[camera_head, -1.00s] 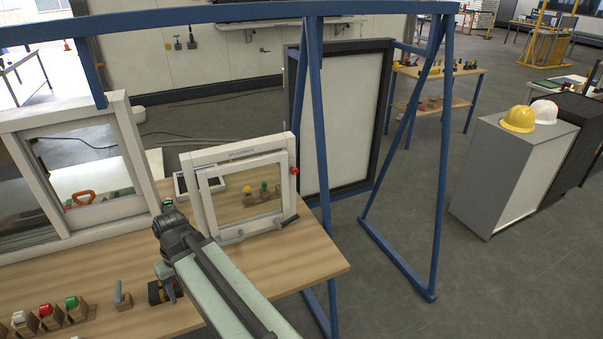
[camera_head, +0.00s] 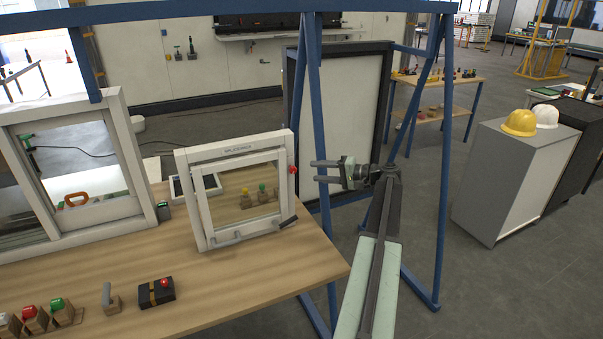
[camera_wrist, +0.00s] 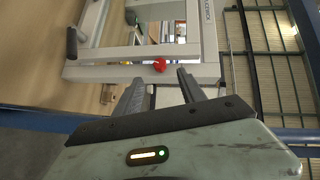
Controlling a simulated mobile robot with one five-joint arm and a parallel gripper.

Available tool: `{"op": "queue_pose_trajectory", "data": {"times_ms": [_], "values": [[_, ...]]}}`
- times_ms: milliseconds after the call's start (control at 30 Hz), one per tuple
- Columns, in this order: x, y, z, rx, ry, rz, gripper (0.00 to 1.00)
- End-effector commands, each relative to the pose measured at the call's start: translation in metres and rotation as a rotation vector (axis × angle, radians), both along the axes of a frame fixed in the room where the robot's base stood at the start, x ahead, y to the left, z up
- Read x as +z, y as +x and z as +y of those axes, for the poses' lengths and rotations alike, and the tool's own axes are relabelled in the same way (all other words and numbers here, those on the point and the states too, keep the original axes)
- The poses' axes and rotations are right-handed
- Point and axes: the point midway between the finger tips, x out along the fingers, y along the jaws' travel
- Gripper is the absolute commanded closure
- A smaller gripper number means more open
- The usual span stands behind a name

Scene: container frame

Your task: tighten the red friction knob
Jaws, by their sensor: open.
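The red friction knob (camera_head: 293,170) sits on the right side of the small white window frame (camera_head: 205,205), which stands upright on the wooden table. In the wrist view the red knob (camera_wrist: 159,65) shows ahead of the fingers, near the gap between them. My gripper (camera_head: 312,172) is open, to the right of the knob, and its fingers point left toward it. The fingers also show in the wrist view (camera_wrist: 160,82), apart and with nothing between them. A small gap seems to lie between fingertips and knob; the exact distance is hard to tell.
A blue post (camera_head: 322,150) of the large frame rises close to my fingers, and another blue leg (camera_head: 440,180) stands right of my arm. A black-edged panel (camera_head: 342,120) is behind. On the table (camera_head: 250,268) are a black box with a red button (camera_head: 156,292) and several small switches.

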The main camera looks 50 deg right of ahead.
Motion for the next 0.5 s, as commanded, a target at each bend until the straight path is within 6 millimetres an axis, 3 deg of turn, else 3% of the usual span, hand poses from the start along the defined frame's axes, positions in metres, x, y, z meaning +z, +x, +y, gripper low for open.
{"op": "queue_pose_trajectory", "data": {"times_ms": [300, 500], "values": [[-0.011, 0.051, 0.021, 0.003, 0.000, 0.002, 0.52], [-0.013, 0.067, 0.028, 0.001, -0.001, 0.002, 0.52]]}}
